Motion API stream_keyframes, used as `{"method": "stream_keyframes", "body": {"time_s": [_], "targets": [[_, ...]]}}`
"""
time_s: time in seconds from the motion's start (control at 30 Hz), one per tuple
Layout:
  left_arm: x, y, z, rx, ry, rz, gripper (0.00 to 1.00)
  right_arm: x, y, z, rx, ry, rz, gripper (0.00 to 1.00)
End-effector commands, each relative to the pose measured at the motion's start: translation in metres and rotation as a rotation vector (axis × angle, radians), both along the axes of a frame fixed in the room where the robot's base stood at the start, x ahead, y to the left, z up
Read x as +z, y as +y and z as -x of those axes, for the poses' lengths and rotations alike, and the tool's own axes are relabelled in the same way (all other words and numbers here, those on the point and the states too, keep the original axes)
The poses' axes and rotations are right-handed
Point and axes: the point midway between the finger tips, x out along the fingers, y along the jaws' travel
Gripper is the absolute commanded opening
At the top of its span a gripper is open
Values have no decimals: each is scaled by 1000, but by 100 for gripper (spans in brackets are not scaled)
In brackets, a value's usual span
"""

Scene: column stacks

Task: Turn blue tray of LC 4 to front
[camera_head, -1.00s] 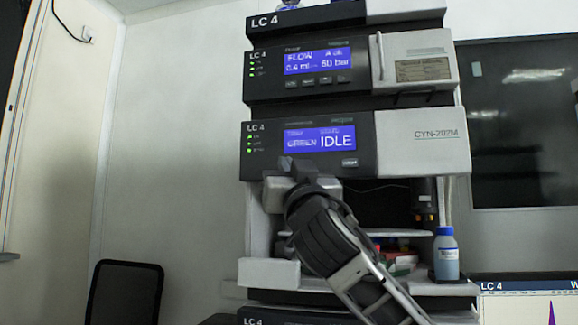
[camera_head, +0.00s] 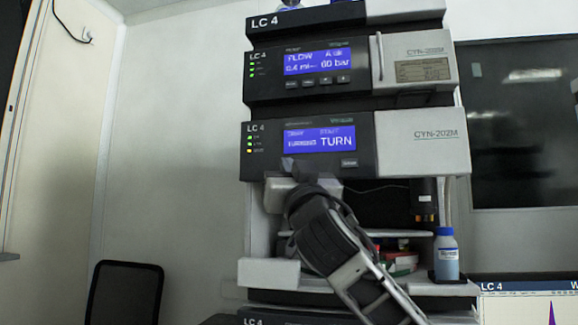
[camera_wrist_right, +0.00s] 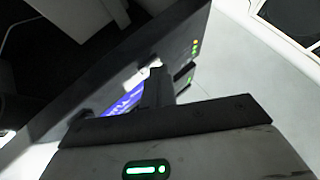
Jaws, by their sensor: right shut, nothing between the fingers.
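The LC 4 stack stands in front of me. Its sampler module (camera_head: 425,140) has a blue display (camera_head: 320,139) that now reads TURN. My right gripper (camera_head: 289,164) is shut and empty, its tips at the lower left edge of that display panel; I cannot tell whether they touch it. In the right wrist view, the shut fingers (camera_wrist_right: 157,86) reach to the dark panel beside the lit display (camera_wrist_right: 120,104). Below is an open bay with red and green items (camera_head: 402,262) partly behind my arm. No blue tray can be made out. My left gripper is out of view.
A blue-capped bottle (camera_head: 446,255) stands at the right of the bay's front ledge. A pump module (camera_head: 422,70) sits above. A monitor (camera_head: 530,300) is at lower right and a dark chair (camera_head: 124,290) at lower left. The space left of the stack is clear.

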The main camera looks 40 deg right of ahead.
Motion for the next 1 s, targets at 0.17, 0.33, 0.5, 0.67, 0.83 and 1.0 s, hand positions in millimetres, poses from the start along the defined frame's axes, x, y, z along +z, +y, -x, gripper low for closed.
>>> {"method": "stream_keyframes", "body": {"time_s": [0.17, 0.33, 0.5, 0.67, 0.83, 1.0], "targets": [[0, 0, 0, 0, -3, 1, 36, -1, 4, 3, 1, 0, -2, 0], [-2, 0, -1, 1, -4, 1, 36, -1, 11, 9, 2, 0, -1, 0], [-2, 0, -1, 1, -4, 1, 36, -1, 12, 11, -1, 1, -1, 0], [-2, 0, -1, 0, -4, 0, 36, -1, 13, 11, 0, 1, 0, 0], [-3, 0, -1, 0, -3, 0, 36, 0, 21, 17, 3, -2, -1, 0], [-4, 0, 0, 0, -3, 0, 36, 0, 34, 29, 3, -2, -1, 0]]}}
